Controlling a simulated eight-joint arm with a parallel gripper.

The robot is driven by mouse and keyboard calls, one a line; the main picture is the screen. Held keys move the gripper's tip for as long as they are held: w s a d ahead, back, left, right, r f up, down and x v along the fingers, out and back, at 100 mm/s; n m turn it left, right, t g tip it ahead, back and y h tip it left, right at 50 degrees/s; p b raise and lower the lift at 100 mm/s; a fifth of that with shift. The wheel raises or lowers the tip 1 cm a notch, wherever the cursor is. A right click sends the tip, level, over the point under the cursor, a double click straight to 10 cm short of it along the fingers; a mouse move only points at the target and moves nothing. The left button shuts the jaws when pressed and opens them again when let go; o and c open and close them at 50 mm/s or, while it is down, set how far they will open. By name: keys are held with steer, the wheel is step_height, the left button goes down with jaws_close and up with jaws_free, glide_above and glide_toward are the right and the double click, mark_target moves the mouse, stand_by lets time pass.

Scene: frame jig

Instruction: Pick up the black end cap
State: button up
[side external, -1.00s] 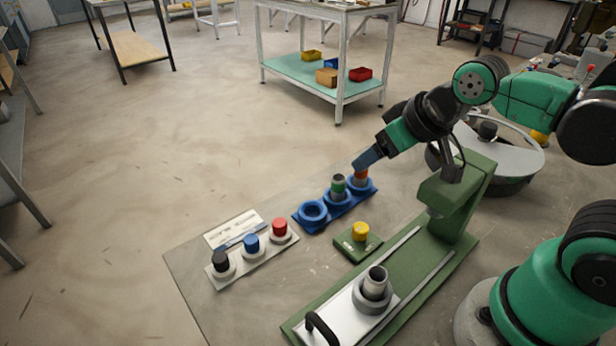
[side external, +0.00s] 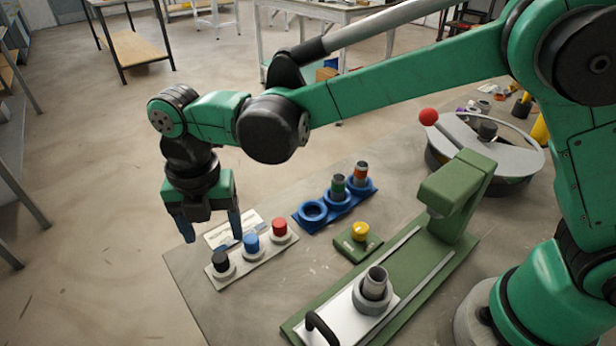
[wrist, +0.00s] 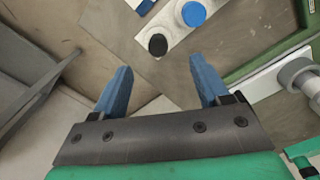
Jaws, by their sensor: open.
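The black end cap (side external: 220,259) sits upright at the near-left end of a pale tray (side external: 262,263), beside a blue cap (side external: 251,241) and a red cap (side external: 279,227). My gripper (side external: 212,233) is open and empty, its blue fingers pointing down above and behind the black cap. In the wrist view the black cap (wrist: 158,44) lies ahead of and between the two open fingers (wrist: 163,88), with the blue cap (wrist: 193,13) to its right. Nothing touches the black cap except the tray.
A blue fixture (side external: 312,212) holds parts with green and orange bands. A green base with a yellow button (side external: 360,231) and a green press (side external: 450,195) with a grey cylinder (side external: 375,283) stand to the right. A white label card (side external: 226,229) lies behind the tray.

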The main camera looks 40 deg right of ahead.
mark_target(219, 258)
steer(key=shift+a+f+n, duration=0.25)
steer(key=shift+f+n, duration=0.05)
steer(key=shift+f, duration=2.65)
jaws_close()
